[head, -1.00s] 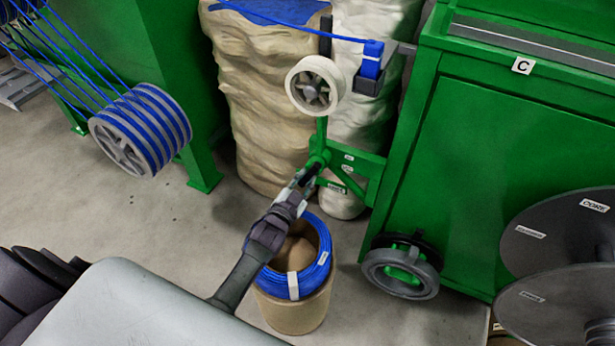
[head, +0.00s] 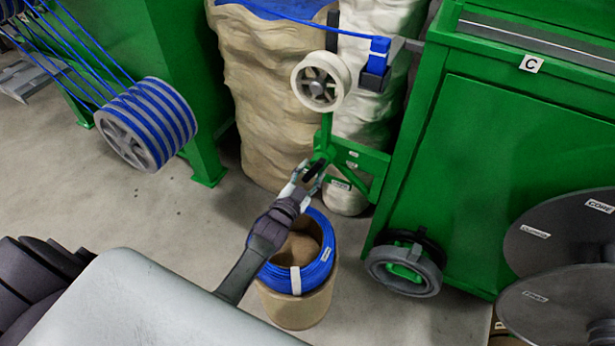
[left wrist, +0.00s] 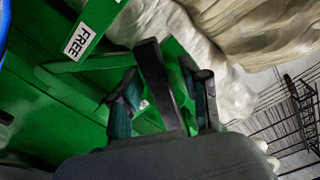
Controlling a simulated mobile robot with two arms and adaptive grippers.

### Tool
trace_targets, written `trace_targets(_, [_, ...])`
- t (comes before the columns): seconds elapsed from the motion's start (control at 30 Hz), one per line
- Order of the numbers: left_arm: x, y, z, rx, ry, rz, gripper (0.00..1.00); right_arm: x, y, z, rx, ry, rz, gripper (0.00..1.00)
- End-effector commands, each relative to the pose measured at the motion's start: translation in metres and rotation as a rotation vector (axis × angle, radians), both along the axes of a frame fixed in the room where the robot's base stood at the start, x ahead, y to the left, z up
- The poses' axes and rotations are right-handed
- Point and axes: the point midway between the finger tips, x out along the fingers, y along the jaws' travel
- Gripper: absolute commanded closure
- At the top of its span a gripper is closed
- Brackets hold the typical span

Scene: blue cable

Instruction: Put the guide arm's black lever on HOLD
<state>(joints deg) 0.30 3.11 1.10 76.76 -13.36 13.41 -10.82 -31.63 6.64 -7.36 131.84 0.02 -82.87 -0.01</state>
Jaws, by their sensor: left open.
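The green guide arm (head: 357,157) sticks out from the side of the green cabinet, with a pale wheel (head: 321,82) above it. Its black lever (head: 315,170) is at the arm's outer end, by the green post. My left gripper (head: 306,182) is at the lever with its jaws open. In the left wrist view the black lever (left wrist: 158,84) stands between the two open fingers, with gaps visible beside it. A white FREE label (left wrist: 78,41) shows on the green part to the upper left. I cannot read a HOLD label. My right gripper is out of view.
A blue cable coil (head: 300,278) rests on a brown drum (head: 297,309) below my left wrist. Wrapped bundles (head: 265,95) stand behind the arm. The green cabinet (head: 480,170) and dark reels (head: 565,240) are at right; a blue-wound reel (head: 148,125) is at left.

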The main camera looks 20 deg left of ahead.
Motion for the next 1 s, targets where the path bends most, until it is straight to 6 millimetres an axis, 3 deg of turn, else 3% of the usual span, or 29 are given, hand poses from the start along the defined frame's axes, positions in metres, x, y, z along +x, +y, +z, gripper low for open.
trace_targets(0.17, [-0.02,0.001,-0.002,0.0,0.003,0.0,0.54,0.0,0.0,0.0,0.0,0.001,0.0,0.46])
trace_targets(0.6, [-0.105,0.004,-0.001,0.001,0.003,0.0,0.54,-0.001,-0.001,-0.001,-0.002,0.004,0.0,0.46])
trace_targets(0.8, [-0.119,0.004,-0.001,0.001,0.001,0.0,0.54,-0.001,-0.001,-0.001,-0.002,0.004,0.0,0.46])
trace_targets(1.0, [-0.12,0.004,0.0,0.001,0.001,0.0,0.54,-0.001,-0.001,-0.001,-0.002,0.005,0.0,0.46])
